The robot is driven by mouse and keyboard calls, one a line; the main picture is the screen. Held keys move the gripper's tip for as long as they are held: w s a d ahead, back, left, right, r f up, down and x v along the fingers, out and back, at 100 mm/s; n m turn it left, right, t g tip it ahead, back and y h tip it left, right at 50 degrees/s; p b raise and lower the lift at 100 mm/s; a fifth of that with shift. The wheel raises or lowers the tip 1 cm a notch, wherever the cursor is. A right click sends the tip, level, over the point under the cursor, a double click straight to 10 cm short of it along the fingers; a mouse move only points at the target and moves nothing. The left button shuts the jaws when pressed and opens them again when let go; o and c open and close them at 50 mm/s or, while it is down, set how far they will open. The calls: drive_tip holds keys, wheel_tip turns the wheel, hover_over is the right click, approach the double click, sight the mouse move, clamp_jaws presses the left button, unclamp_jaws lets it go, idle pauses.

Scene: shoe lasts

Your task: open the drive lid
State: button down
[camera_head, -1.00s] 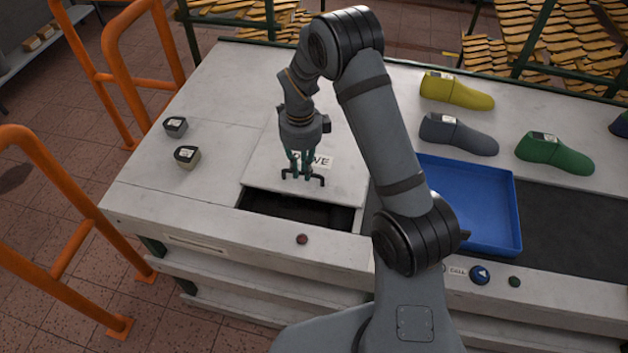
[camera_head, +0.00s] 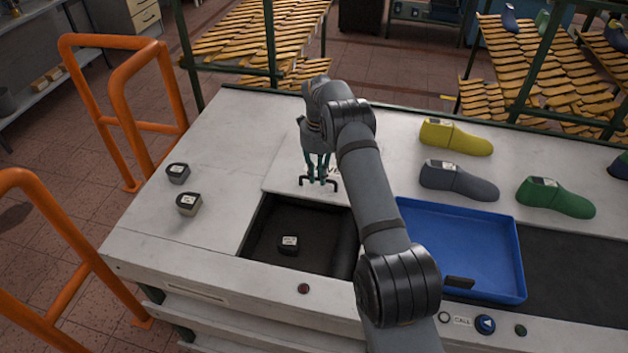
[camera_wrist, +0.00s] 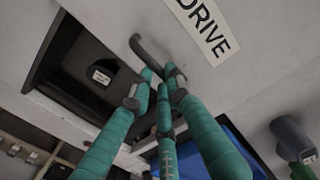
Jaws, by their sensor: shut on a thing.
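The drive lid (camera_head: 282,182) is a pale flat plate, slid back on the bench. Its DRIVE label (camera_wrist: 204,27) shows in the wrist view and is mostly hidden by my arm in the head view. My gripper (camera_head: 319,181) is shut on the lid's dark bar handle (camera_wrist: 150,57) at the plate's front edge. In front of the lid the dark recess (camera_head: 262,232) is largely uncovered. A small dark block with a white label (camera_head: 288,245) lies inside it. My arm hides the right end of the lid and recess.
Two small labelled blocks (camera_head: 178,173) (camera_head: 188,204) stand left of the recess. A blue tray (camera_head: 410,212) lies to the right, with yellow (camera_head: 455,137), grey (camera_head: 459,181) and green (camera_head: 555,197) shoe lasts behind. A red button (camera_head: 303,289) is on the front edge.

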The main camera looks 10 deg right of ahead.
drive_tip(key=shift+w+d, duration=0.15)
drive_tip(key=shift+w, duration=0.25)
drive_tip(key=c, duration=1.7)
unclamp_jaws()
drive_tip(key=shift+o, duration=0.3)
drive_tip(key=shift+r, duration=0.1)
wheel_tip(320, 180, up, 7)
drive_tip(key=shift+r, duration=0.15)
